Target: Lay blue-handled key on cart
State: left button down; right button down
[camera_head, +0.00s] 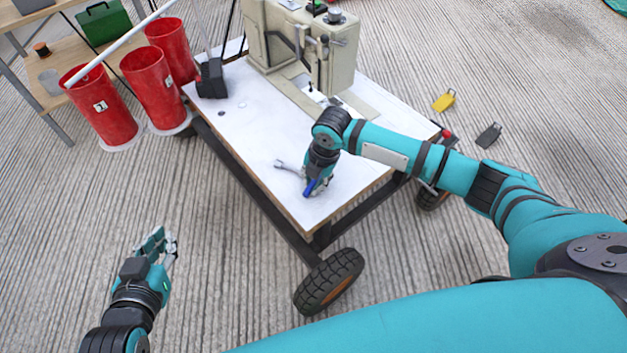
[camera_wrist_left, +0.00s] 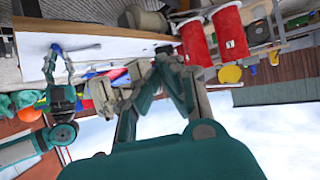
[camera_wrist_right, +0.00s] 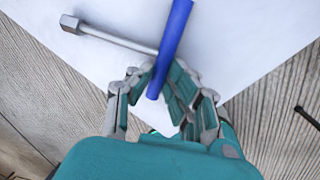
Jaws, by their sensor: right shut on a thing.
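The blue-handled key (camera_head: 310,187) is at the near corner of the white-topped cart (camera_head: 250,137), its metal shaft pointing left. My right gripper (camera_head: 319,180) is shut on the key just over the cart top. In the right wrist view the blue handle (camera_wrist_right: 171,45) crosses in front of the fingertips (camera_wrist_right: 160,85), and the metal shaft runs to a socket end at upper left. I cannot tell whether the key touches the top. My left gripper (camera_head: 160,243) is open and empty over the floor, left of the cart.
A beige machine (camera_head: 305,45) stands at the cart's far end, with a black block (camera_head: 211,79) at its left edge. Red buckets (camera_head: 153,88) stand left of the cart. A yellow tag (camera_head: 444,101) and a dark tag (camera_head: 489,135) lie on the floor at right.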

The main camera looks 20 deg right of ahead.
jog(key=c, duration=1.2)
grip_release()
jog(key=shift+c, duration=0.2)
jog(key=shift+r, duration=0.1)
